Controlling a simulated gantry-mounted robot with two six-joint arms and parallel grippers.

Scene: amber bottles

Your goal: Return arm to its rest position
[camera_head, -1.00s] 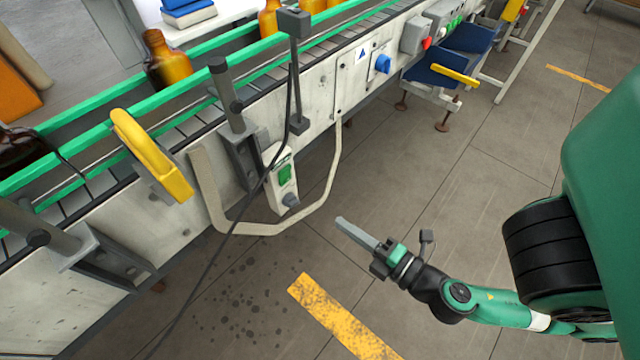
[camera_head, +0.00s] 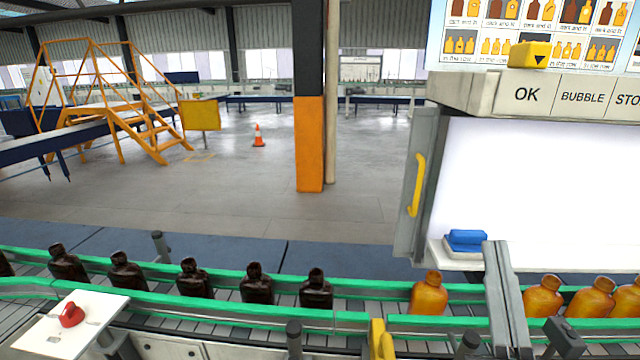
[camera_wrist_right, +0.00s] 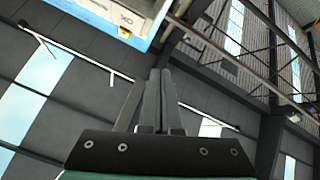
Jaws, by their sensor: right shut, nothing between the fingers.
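My right gripper (camera_wrist_right: 160,78) shows in the right wrist view. Its two grey fingers lie together, with nothing between them, and point up toward the roof. I cannot make out either gripper in the head view. Several dark brown bottles (camera_head: 193,279) stand on the conveyor (camera_head: 360,303) at the left and middle of the head view. Several amber bottles (camera_head: 428,294) stand on it farther right. No bottle shows in the right wrist view. My left gripper is in neither view.
Green guide rails (camera_head: 130,296) line the conveyor. A white-lit inspection booth (camera_head: 560,190) with a yellow handle (camera_head: 416,185) stands at the right, holding a blue block (camera_head: 466,238). Roof beams (camera_wrist_right: 225,75) fill the wrist view. Open floor lies beyond the conveyor.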

